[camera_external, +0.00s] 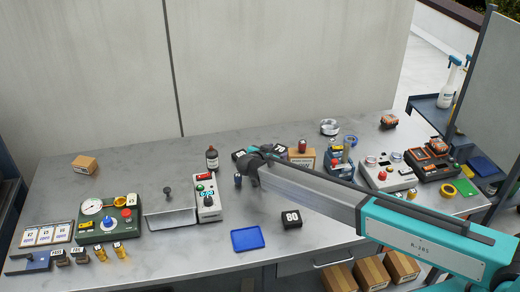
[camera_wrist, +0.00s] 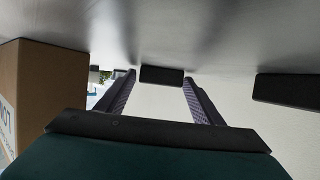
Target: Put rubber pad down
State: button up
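A flat dark block (camera_wrist: 162,74), which may be the rubber pad, shows between the fingertips of my gripper (camera_wrist: 160,82) in the wrist view. The fingers stand apart on either side of it. I cannot tell whether they touch it or whether it lies beyond them. In the external view my gripper (camera_external: 252,168) is low over the middle of the table, partly hidden by its own arm. A dark piece (camera_external: 238,156) shows just left of it. I cannot clearly identify the rubber pad in the external view.
A cardboard box (camera_wrist: 40,85) stands close on the left in the wrist view, and another dark block (camera_wrist: 290,90) is at the right. A brown bottle (camera_external: 212,160), a blue tray (camera_external: 247,239) and a black block marked 80 (camera_external: 291,220) are around my arm.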

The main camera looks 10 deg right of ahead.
jog(key=p, duration=0.3)
jog(key=shift+s, duration=0.1)
dwell(0.7)
jog(key=shift+s+a+f+b, duration=0.1)
jog(key=shift+s+a+b, duration=0.1)
jog(key=shift+b, duration=0.2)
jog(key=shift+b+v, duration=0.5)
jog(key=shift+v, duration=0.45)
jog(key=b+v, duration=0.2)
jog(key=v, duration=0.2)
jog(key=b+v, duration=0.2)
jog(key=v, duration=0.2)
jog(key=shift+r, duration=0.3)
jog(key=shift+s+a+r+b, duration=0.35)
jog(key=shift+a+r+b, duration=0.05)
jog(key=shift+a, duration=0.05)
